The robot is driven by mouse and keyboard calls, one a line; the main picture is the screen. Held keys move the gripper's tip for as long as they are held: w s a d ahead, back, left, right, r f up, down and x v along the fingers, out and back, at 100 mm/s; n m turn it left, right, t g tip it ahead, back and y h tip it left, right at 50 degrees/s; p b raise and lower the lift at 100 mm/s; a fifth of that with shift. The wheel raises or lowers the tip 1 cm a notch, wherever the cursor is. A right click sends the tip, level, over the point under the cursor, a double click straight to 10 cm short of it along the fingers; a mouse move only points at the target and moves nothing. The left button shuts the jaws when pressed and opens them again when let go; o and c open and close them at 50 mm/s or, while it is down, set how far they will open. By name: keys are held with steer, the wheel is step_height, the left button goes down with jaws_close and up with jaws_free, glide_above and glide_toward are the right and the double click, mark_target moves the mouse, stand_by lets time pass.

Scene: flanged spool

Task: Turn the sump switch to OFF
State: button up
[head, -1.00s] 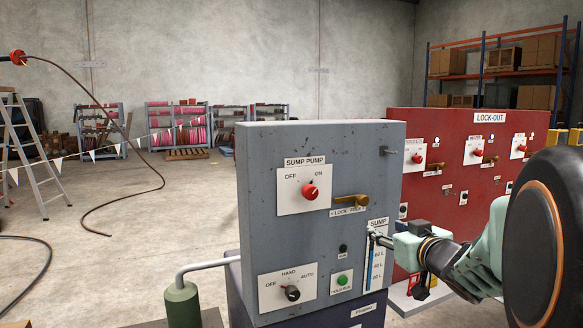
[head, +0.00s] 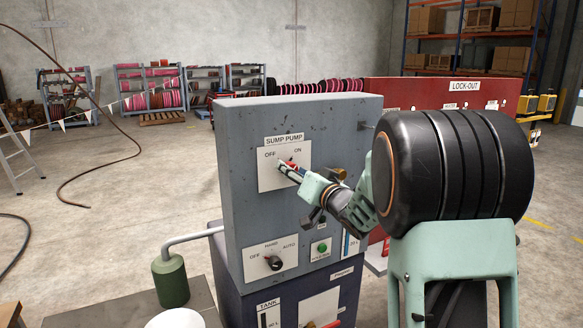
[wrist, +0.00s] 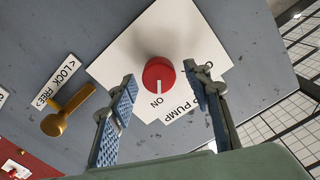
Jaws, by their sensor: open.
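The sump pump switch is a red round knob (head: 291,164) on a white plate (wrist: 130,55) of the grey panel. In the wrist view, the red knob (wrist: 158,71) has its white pointer mark towards ON. My gripper (head: 284,168) is at the plate, with its two fingers (wrist: 160,74) open. One finger is on each side of the knob, and I see a gap on both sides. The right finger partly covers the OFF label in the wrist view. In the head view, the fingers hide part of the knob.
A brass lock lever (wrist: 68,113) sits beside the plate, by a label reading LOCK FREE. A lower black selector (head: 274,263) and a green button (head: 321,248) are on the same panel. A red lock-out board (head: 440,92) stands behind at right.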

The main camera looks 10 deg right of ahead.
steer(key=shift+w+a, duration=0.2)
steer(key=shift+w, duration=0.5)
steer(key=shift+c, duration=0.4)
steer(key=c, duration=1.1)
